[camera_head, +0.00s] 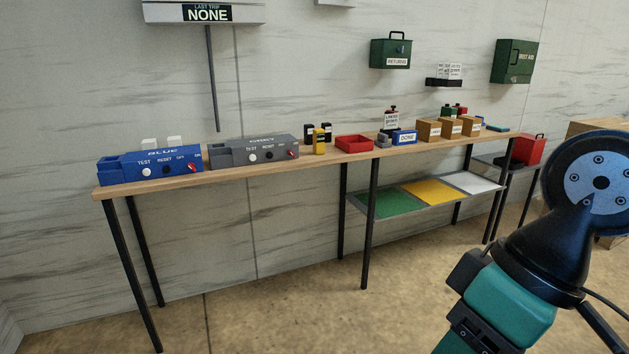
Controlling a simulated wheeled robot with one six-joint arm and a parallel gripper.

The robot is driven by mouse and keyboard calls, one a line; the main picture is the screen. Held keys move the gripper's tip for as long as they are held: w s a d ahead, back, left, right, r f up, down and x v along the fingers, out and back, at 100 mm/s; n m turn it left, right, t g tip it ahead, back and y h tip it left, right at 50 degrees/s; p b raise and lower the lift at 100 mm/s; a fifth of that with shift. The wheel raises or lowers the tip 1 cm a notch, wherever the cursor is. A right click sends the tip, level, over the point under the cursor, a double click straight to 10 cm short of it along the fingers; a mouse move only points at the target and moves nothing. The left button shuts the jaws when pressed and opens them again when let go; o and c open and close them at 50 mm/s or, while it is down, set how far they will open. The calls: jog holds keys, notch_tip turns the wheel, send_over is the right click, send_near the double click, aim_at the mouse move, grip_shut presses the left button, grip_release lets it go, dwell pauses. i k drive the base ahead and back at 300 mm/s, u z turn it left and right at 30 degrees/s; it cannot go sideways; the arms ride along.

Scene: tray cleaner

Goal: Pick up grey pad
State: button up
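A small grey block (384,138), possibly the grey pad, is on the wooden bench, just left of a blue tray (404,138) labelled DONE. It is too small to tell whether it is a pad. A larger grey machine (254,151) labelled GREY stands on the left half of the bench. Part of my arm shows at the lower right, but no gripper fingers are in view.
The bench (325,160) also bears a blue machine (150,167), a yellow bottle (319,142), a red tray (354,143) and several brown boxes. A lower shelf holds green (385,204), yellow (434,192) and white (473,182) sheets. The floor in front is clear.

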aim_at(383, 143)
jog(key=i, duration=2.15)
jog(key=z, duration=0.3)
jog(key=i, duration=1.6)
jog(key=z, duration=0.25)
